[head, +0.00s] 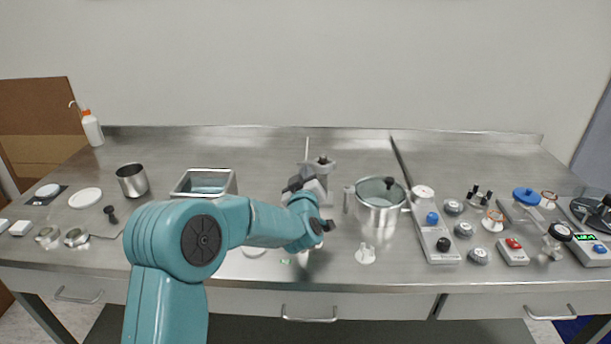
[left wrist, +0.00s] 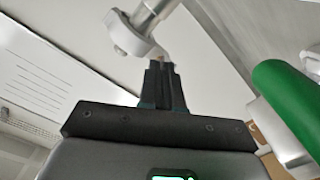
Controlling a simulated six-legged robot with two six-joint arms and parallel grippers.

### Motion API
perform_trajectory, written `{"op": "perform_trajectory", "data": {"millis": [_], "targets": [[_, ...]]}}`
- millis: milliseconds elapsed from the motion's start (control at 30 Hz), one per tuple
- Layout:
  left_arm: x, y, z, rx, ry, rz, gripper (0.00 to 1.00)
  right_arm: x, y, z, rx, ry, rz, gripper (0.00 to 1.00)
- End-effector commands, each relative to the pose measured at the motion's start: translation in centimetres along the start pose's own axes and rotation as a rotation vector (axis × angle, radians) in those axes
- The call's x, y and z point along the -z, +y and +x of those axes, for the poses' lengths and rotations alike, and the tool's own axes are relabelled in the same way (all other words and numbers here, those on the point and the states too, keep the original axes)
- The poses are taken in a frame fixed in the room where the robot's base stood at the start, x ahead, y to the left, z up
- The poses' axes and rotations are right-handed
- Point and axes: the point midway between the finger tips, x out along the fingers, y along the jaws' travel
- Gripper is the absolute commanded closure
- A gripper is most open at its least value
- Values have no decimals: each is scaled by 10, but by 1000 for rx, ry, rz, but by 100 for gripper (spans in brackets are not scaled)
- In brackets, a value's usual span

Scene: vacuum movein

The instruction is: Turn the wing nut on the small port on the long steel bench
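The small port (left wrist: 153,12) shows in the left wrist view as a steel tube with a pale grey clamp (left wrist: 130,36) around it. In the head view the port's clamp (head: 323,164) stands at the back middle of the long steel bench (head: 270,150), partly hidden by my left gripper (head: 314,178). In the left wrist view my left gripper (left wrist: 161,66) has its black fingers close together, their tips at a small pale piece under the clamp, which looks like the wing nut (left wrist: 166,57). The fingers largely hide it. My right gripper is not in view.
A lidded steel pot (head: 380,216) stands just right of the gripper, and a steel basin (head: 204,182) to its left. A power strip (head: 436,241) and several knobs and gauges fill the right side. A green cylinder (left wrist: 290,100) is close by in the left wrist view.

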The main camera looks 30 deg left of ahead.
Motion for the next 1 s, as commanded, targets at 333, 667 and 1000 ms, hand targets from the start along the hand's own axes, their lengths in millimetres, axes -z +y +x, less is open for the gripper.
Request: {"op": "perform_trajectory", "data": {"millis": [333, 667, 1000], "targets": [[-2, -1, 0, -1, 3, -46, 100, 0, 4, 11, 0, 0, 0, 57], [-6, -4, 0, -3, 4, -277, 100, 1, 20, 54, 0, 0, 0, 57], [-5, -4, 0, -3, 4, -601, 100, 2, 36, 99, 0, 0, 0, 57]]}}
